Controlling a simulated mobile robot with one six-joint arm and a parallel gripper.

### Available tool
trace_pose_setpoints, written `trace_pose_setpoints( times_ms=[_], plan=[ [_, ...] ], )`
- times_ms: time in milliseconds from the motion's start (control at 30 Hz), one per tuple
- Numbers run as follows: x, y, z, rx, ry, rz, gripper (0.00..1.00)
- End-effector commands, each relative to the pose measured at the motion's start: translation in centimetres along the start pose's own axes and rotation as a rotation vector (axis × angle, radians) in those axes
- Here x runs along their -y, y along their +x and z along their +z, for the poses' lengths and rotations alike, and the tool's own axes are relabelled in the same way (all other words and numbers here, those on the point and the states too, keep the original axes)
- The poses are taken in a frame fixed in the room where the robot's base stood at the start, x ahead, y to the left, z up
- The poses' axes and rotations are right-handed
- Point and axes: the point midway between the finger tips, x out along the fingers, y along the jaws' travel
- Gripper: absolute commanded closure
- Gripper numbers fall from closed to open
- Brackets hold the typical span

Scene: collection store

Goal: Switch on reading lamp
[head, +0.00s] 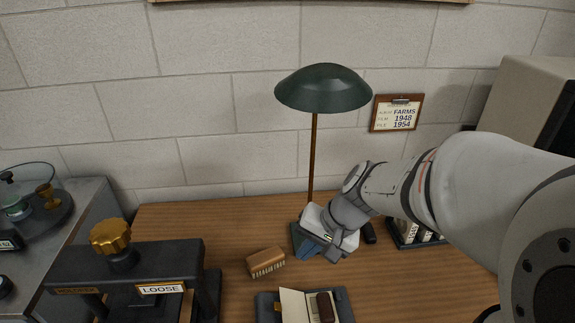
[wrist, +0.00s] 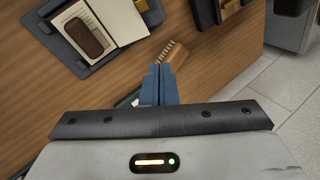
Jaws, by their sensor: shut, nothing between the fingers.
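The reading lamp (head: 323,88) stands at the back of the wooden desk, with a dark green dome shade on a thin brass stem. No glow shows under the shade. My gripper (head: 318,247) is low over the desk at the stem's foot and hides most of the lamp's base. No switch can be made out. In the wrist view my gripper (wrist: 160,70) has its blue fingers together, with nothing between them. Whether the fingers touch the lamp's base cannot be told.
A wooden brush (head: 266,262) lies left of my gripper, with a dark tray (head: 343,302) holding papers and a brown object in front. A black press with a brass knob (head: 111,236) is at left. A rack (head: 408,236) stands at right. A clipboard (head: 397,113) hangs behind.

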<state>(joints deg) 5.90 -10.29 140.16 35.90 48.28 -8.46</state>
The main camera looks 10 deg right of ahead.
Motion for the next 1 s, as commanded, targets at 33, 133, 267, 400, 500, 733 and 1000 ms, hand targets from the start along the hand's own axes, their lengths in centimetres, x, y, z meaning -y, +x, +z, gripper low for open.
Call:
trace_pose_setpoints(
  times_ms=[33, 133, 267, 400, 500, 733, 1000],
  plan=[
    [0.4, 0.4, -0.7, 0.008, 0.052, -0.035, 1.00],
    [1.2, 1.2, -2.3, 0.010, 0.156, -0.113, 1.00],
    [1.9, 2.3, -4.7, 0.001, 0.295, -0.207, 1.00],
    [2.0, 3.3, -7.7, -0.019, 0.453, -0.299, 1.00],
    [1.7, 4.1, -9.9, -0.043, 0.570, -0.358, 1.00],
    [-0.5, 5.9, -15.0, -0.115, 0.839, -0.467, 1.00],
    [-3.4, 7.3, -18.4, -0.186, 1.045, -0.529, 1.00]
  ],
)
